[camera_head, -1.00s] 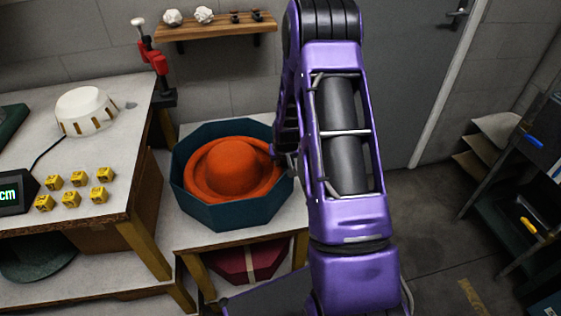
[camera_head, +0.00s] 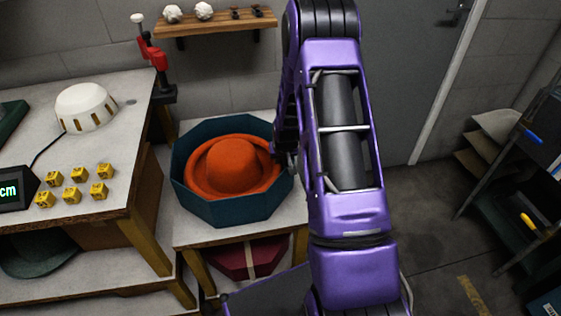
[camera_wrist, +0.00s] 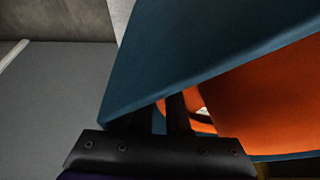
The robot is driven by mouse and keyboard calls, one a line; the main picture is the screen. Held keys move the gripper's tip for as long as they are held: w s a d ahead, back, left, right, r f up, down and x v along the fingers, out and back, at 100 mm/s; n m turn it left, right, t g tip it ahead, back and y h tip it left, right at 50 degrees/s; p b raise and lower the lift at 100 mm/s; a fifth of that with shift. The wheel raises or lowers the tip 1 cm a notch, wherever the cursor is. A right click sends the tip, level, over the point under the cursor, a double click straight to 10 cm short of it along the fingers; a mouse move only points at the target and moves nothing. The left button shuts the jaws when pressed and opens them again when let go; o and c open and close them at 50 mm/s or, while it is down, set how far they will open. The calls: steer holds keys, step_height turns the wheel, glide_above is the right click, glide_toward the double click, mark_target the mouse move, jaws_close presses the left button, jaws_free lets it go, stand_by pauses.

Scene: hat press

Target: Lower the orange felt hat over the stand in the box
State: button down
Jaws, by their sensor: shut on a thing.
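The orange felt hat (camera_head: 232,162) lies crown up inside a dark teal eight-sided box (camera_head: 232,213), its brim within the walls. In the wrist view, the hat (camera_wrist: 270,95) is an orange surface close behind the box wall (camera_wrist: 190,50). My gripper (camera_wrist: 168,112) is shut on the hat's brim at the box's right side; its fingertips are partly hidden by the wall. In the head view my purple arm hides most of the gripper. The stand is hidden under the hat, so I cannot tell how the hat sits on it.
The box stands on a small pale table (camera_head: 205,237), with a dark red box (camera_head: 245,260) beneath. A workbench at left holds yellow cubes (camera_head: 72,195) and a white round device (camera_head: 86,108). A red clamp (camera_head: 155,58) stands at its corner. A shelf (camera_head: 216,24) hangs behind.

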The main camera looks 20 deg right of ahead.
steer(key=shift+f, duration=0.1)
steer(key=c, duration=0.8)
jaws_free()
steer(key=shift+s, duration=0.1)
